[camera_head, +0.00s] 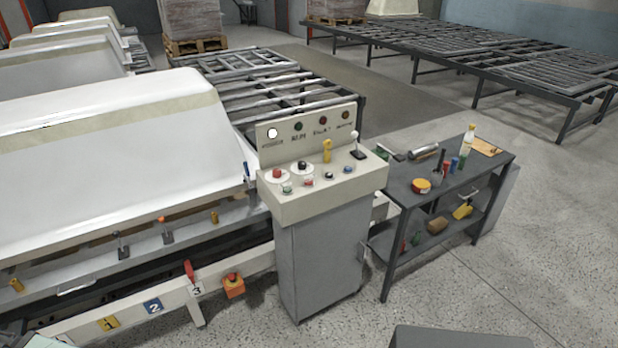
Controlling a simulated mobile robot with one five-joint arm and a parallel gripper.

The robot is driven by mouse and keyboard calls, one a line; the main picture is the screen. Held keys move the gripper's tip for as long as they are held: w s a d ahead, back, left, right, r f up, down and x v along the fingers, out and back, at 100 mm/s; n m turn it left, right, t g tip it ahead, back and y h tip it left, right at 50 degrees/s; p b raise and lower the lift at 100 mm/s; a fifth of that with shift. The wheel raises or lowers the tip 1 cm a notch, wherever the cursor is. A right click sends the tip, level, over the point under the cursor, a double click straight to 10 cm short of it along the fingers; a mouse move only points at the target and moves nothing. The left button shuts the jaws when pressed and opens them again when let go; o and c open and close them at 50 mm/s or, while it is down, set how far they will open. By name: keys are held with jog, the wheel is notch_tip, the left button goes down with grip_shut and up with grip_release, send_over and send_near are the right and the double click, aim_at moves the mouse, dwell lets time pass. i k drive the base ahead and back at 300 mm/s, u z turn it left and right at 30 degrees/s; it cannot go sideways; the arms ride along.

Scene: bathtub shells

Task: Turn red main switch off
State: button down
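A cream control console (330,194) stands in the middle on a grey cabinet. A red knob (277,173) on a round white plate sits at the left of its sloped top. A black knob (302,167) on a similar plate is beside it. Small red and green buttons lie in front of them. An orange box with a red mushroom button (232,278) hangs on the low rail left of the cabinet, and a red lever (189,271) is beside it. I cannot tell which red control is the main switch, or its setting. My gripper is not in view.
White tub shells (110,150) on a machine frame fill the left. A dark workbench (440,180) with a bottle, tape and tools stands right of the console. Roller tables (480,65) are behind.

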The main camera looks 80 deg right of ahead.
aim_at(276, 173)
jog(key=z, duration=1.8)
jog(key=k, duration=1)
jog(key=z, duration=0.45)
jog(key=i, duration=1)
